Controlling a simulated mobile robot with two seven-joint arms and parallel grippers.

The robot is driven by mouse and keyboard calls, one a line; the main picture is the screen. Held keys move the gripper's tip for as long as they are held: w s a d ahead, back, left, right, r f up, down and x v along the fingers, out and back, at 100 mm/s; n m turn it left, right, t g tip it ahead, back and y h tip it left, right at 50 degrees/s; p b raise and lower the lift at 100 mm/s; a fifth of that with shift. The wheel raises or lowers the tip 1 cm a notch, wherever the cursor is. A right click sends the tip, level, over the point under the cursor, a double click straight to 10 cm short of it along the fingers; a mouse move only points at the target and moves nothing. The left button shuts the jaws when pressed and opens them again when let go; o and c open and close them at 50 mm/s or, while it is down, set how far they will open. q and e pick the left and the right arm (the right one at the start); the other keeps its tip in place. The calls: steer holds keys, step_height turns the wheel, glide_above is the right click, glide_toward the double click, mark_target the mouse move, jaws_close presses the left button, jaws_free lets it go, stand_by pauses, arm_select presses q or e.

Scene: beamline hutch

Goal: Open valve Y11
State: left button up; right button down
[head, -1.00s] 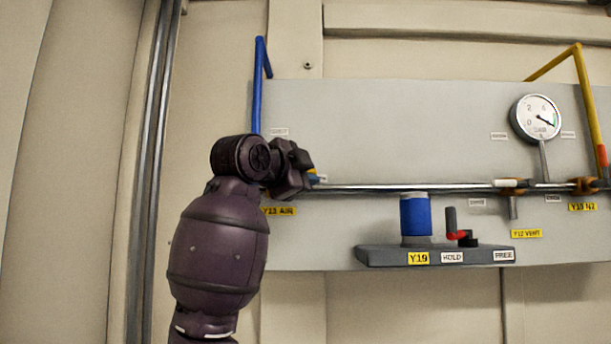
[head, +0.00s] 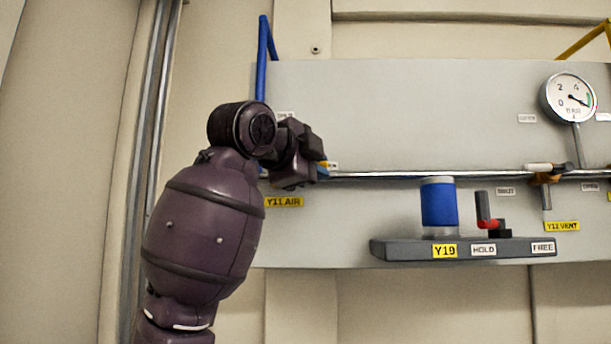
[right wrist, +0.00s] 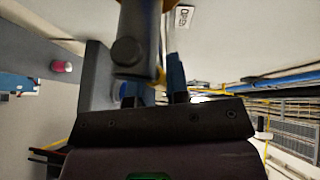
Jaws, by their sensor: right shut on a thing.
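Valve Y11 sits at the left end of the horizontal pipe (head: 400,175), above the yellow "Y11 AIR" label (head: 284,202). My right gripper (head: 318,160) is at this valve in the head view and covers most of it. A small blue and yellow bit shows at the gripper's tip. In the right wrist view, my right gripper (right wrist: 152,92) is closed around the valve's handle, with a blue piece (right wrist: 176,72) beside a grey cylindrical body (right wrist: 135,40). The handle's exact angle is hidden by the gripper. My left gripper is not in view.
A shelf (head: 400,252) marked Y19, HOLD and FREE carries a blue cylinder (head: 438,203) and a red-and-grey lever (head: 487,215). Right of it are valve Y12 VENT (head: 545,175) and a gauge (head: 568,97). A blue pipe (head: 262,60) rises at the panel's left.

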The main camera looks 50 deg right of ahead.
steer(key=shift+w+f+m+y, duration=0.15)
steer(key=shift+f+m+y, duration=0.15)
steer(key=shift+f+m, duration=0.1)
steer(key=c, duration=1.1)
jaws_free()
steer(key=shift+s, duration=0.2)
arm_select(q)
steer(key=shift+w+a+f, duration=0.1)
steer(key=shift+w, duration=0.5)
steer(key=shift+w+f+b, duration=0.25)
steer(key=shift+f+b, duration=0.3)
steer(key=shift+b, duration=0.4)
arm_select(e)
steer(key=v, duration=1)
steer(key=shift+a+r, duration=0.15)
steer(key=shift+a, duration=0.2)
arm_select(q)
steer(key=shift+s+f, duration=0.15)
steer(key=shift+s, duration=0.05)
